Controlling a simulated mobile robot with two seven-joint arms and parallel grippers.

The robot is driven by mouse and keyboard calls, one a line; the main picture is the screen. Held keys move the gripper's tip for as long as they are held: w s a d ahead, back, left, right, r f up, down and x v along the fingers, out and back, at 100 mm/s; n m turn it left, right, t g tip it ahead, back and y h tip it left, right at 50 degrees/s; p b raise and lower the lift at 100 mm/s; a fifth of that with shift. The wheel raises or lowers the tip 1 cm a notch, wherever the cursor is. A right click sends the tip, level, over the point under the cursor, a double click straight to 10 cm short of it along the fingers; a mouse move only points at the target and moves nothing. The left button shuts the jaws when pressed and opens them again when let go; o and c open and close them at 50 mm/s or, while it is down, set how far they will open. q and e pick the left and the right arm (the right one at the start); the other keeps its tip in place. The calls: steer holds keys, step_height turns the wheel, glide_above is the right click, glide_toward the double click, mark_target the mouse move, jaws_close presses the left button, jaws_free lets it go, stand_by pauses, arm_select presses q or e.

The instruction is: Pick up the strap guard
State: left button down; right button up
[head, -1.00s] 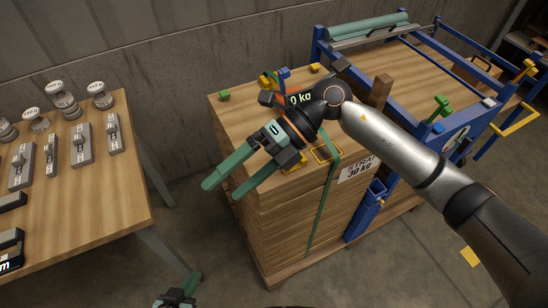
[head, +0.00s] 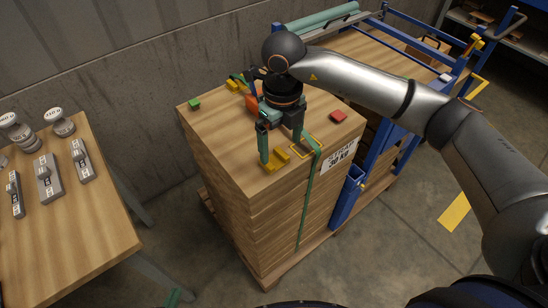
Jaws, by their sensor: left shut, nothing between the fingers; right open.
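A small yellow stepped piece (head: 276,159), which looks like the strap guard, lies on top of the wooden stack (head: 220,128) near its front edge, left of the green strap (head: 309,195). My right gripper (head: 281,154) points down over it, open. One green finger is at the piece's left, the other behind and to its right. I cannot tell whether either touches it. Only a green tip of my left gripper (head: 173,298) shows at the bottom edge, away from the stack.
A red block (head: 339,117) and a green block (head: 194,104) sit on the stack. The blue frame (head: 348,197) stands to the right. The left table (head: 85,225) holds weights. Floor shows between table and stack.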

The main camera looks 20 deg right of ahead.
mark_target(279, 166)
steer(key=shift+a+f+p, duration=0.15)
steer(key=shift+f+p, duration=0.35)
steer(key=shift+f, duration=2.3)
steer(key=shift+c, duration=0.4)
steer(key=c, duration=1.1)
steer(key=shift+c, duration=0.2)
steer(key=shift+r, duration=0.1)
